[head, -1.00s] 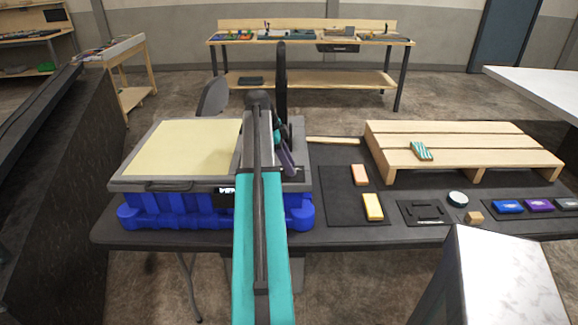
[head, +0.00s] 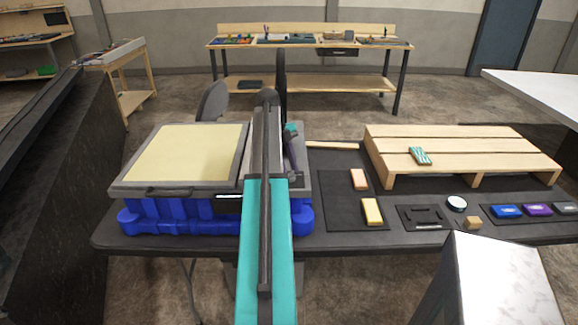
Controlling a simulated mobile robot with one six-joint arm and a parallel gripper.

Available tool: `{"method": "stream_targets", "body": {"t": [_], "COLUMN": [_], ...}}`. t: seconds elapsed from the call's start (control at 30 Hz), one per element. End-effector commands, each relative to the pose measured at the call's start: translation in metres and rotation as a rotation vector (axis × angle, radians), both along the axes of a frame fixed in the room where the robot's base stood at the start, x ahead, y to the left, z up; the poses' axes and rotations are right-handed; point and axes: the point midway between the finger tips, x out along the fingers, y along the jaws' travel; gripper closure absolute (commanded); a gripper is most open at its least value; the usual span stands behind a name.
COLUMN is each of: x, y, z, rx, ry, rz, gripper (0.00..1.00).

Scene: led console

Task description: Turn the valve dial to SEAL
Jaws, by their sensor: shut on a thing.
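The console (head: 150,189) is a grey-rimmed box with a pale yellow panel on a blue base, on the dark table. My arm reaches over its right part and covers much of that side. My gripper (head: 292,158) shows only in part, as a dark piece below a small teal part at the console's right end. Its fingertips are not clearly visible. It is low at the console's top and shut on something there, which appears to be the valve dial. The dial, its markings and its pointer are hidden, so its setting cannot be read.
A wooden pallet (head: 470,139) with a striped teal block (head: 420,156) stands at the right. An orange block (head: 359,179) and a yellow block (head: 372,211) lie on a dark mat. Blue (head: 506,210) and purple (head: 538,208) boxes lie farther right. A white surface (head: 500,285) rises in front.

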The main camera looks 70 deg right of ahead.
Motion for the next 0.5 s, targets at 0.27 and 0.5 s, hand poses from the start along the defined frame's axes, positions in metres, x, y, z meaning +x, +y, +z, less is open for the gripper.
{"method": "stream_targets", "body": {"t": [0.27, 0.5], "x": [0.0017, 0.0017], "y": [-0.0009, -0.0008], "z": [0.0003, 0.0001], "rx": [-0.004, -0.004], "ry": [-0.005, -0.004], "rz": [-0.014, -0.013], "gripper": [0.93, 0.62]}}
